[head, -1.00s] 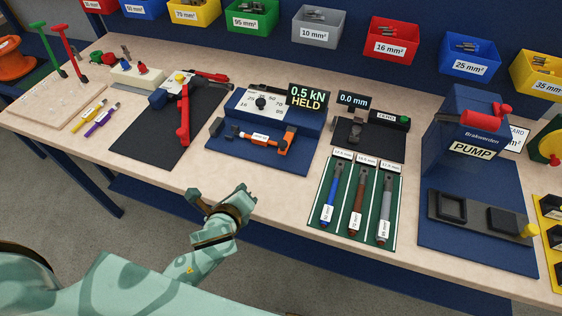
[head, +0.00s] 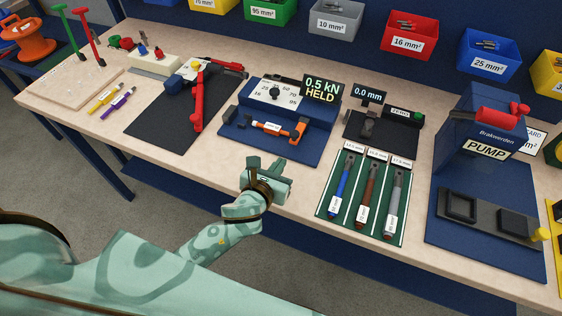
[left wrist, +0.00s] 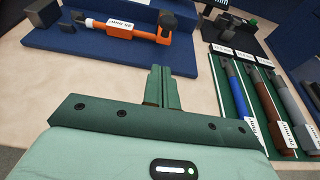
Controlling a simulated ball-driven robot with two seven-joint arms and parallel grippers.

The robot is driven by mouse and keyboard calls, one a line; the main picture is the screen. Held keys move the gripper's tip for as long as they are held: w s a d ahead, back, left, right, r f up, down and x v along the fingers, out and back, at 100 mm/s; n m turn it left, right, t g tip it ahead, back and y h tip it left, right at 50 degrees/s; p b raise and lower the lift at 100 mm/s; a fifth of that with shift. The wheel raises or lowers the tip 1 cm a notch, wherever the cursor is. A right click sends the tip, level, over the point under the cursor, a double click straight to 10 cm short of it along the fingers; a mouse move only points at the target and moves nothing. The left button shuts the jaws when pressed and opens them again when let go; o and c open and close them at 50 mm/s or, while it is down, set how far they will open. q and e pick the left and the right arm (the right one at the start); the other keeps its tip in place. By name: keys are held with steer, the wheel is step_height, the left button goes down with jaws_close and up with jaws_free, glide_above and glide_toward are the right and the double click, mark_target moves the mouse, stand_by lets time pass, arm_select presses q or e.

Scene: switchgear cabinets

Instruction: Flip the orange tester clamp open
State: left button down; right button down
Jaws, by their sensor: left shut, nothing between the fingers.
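The orange tester clamp (head: 298,131) is at the right end of the blue tester (head: 290,98), whose display reads "0.5 kN HELD". A labelled bar with an orange part lies along the tester's front and meets the clamp. In the left wrist view the clamp (left wrist: 163,38) is near the top, with a dark round knob above it. My left gripper (head: 270,172) is shut and empty, in front of the tester's base near the table's front edge. In the left wrist view its fingers (left wrist: 159,75) point toward the clamp but stay apart from it. My right gripper is not in view.
A green mat (head: 328,207) with blue, brown and grey tools lies to the right of my gripper. A red-handled tool (head: 197,106) lies on a black mat to the left. A pump (head: 484,130) stands at the right. Bare tabletop surrounds my gripper.

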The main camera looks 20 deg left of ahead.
mark_target(289, 157)
arm_select(q)
steer(key=b+x, duration=0.1)
steer(key=x, duration=0.7)
steer(key=shift+b, duration=0.4)
